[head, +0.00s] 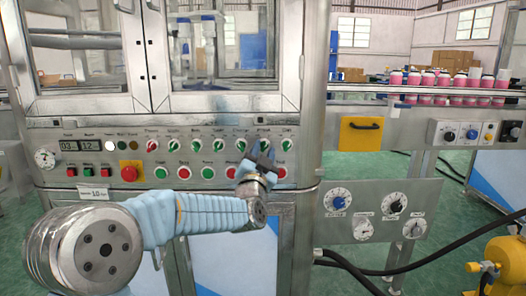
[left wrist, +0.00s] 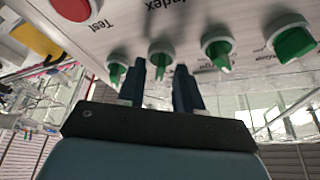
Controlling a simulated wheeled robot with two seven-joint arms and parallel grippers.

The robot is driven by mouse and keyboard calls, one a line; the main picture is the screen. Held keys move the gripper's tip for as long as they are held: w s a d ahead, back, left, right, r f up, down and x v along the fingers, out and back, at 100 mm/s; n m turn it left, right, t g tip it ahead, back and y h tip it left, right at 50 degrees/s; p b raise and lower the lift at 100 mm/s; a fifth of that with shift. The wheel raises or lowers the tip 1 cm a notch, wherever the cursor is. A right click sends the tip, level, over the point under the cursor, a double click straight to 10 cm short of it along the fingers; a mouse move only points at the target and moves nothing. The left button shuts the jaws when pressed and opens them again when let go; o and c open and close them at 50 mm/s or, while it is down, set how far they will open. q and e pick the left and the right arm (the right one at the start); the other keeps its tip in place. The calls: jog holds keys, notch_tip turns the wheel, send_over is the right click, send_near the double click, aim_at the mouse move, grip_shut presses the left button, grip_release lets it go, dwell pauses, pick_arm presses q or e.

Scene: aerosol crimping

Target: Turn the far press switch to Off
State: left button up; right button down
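A row of small rotary switches runs along the grey press panel (head: 95,150) in the head view. My left gripper (head: 263,156) is in front of the panel's right part, just below a green switch (head: 264,146) that it partly covers. In the left wrist view the two dark fingers of my left gripper (left wrist: 161,72) are apart, with a green switch (left wrist: 160,62) showing between their tips. I cannot tell whether the fingers touch it. The labels are too small to tell which switch is the far press switch. My right gripper is not in view.
Other green switches (left wrist: 217,50) stand close to the fingers. Red and green push buttons (head: 208,173) line the panel below, with a red emergency button (head: 129,174) at left. A conveyor with pink cans (head: 455,80) and a yellow cover (head: 361,136) are to the right.

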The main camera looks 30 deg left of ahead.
pick_arm(q)
jog(key=shift+c, duration=0.3)
grip_shut()
jog(key=shift+f+n+b, duration=0.15)
jog(key=shift+n+b, duration=0.15)
jog(key=shift+b, duration=0.25)
jog(key=n+y+b, duration=0.1)
jog(key=n+b, duration=0.1)
jog(key=n, duration=0.1)
jog(key=n+g+y+b, duration=0.1)
jog(key=n+y+b, duration=0.1)
jog(key=n, duration=0.2)
jog(key=n+g+y+b, duration=0.1)
jog(key=n+y+b, duration=0.1)
jog(key=n+b, duration=0.1)
jog(key=shift+w+d, duration=0.2)
jog(key=shift+d, duration=0.05)
jog(key=n+g+y, duration=0.1)
jog(key=n, duration=0.2)
jog(key=n+g+y+b, duration=0.1)
jog(key=n, duration=0.2)
jog(key=shift+d+y, duration=0.1)
jog(key=shift+y, duration=0.2)
jog(key=shift+n+g, duration=0.4)
jog(key=shift+n, duration=0.2)
